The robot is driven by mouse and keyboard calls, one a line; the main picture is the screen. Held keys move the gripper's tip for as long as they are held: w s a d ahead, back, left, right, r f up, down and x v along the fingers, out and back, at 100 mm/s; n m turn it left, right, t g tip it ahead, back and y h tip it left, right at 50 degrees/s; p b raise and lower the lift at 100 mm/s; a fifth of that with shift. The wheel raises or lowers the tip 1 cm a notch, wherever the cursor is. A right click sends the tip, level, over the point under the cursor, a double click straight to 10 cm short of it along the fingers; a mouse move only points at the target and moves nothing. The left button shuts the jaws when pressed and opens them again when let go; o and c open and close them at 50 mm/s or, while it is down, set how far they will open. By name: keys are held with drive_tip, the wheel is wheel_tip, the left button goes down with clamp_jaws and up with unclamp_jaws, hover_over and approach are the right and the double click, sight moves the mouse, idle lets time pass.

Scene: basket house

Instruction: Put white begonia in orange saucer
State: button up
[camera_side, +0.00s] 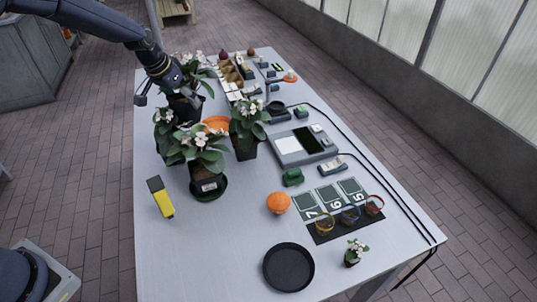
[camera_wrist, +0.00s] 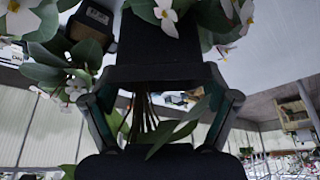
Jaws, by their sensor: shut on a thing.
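My gripper (camera_side: 172,88) is at the far left part of the table, shut on a begonia in a dark pot (camera_side: 185,108). White flowers and leaves (camera_side: 197,68) show beside the gripper. In the wrist view, the gripper (camera_wrist: 160,100) has its fingers either side of a dark pot, and stems (camera_wrist: 148,118) show between them. The exact contact is hard to see. The orange saucer (camera_side: 216,123) lies on the table just right of and nearer than the held pot, partly hidden by plants. I cannot tell if the held pot touches the table.
A begonia (camera_side: 203,160) stands on a dark green saucer in front; another (camera_side: 247,125) stands right of the orange saucer. A yellow-and-black device (camera_side: 160,197) is at the left edge.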

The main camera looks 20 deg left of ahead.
drive_tip(key=shift+s+r, duration=0.3)
drive_tip(key=shift+s, duration=0.15)
drive_tip(key=shift+w+a+r+t, duration=0.1)
drive_tip(key=shift+w+r+t, duration=0.05)
drive_tip(key=shift+t, duration=0.15)
drive_tip(key=shift+w+d+f+t, duration=0.25)
drive_tip(key=shift+w+d+t, duration=0.1)
drive_tip(key=shift+t, duration=0.05)
drive_tip(key=shift+s+d+f+n+t, duration=0.1)
drive_tip(key=shift+s+d+n+t, duration=0.05)
drive_tip(key=shift+s+n+t, duration=0.15)
drive_tip(key=shift+s+f+t, duration=0.1)
drive_tip(key=shift+s+t, duration=0.2)
drive_tip(key=shift+s, duration=0.05)
drive_tip(key=shift+s+f+t, duration=0.1)
drive_tip(key=shift+s+t, duration=0.15)
drive_tip(key=shift+t, duration=0.05)
drive_tip(key=shift+w+a, duration=0.25)
drive_tip(key=shift+w+a+r+x, duration=0.25)
drive_tip(key=shift+w+a+x, duration=0.1)
drive_tip(key=shift+x, duration=2.75)
drive_tip(key=shift+w+a+r+x, duration=0.2)
drive_tip(key=shift+w+r+x, duration=0.1)
drive_tip(key=shift+x, duration=2.75)
drive_tip(key=shift+w+a+r+x, duration=0.2)
drive_tip(key=shift+w+a+x, duration=0.15)
drive_tip(key=shift+x, duration=2.75)
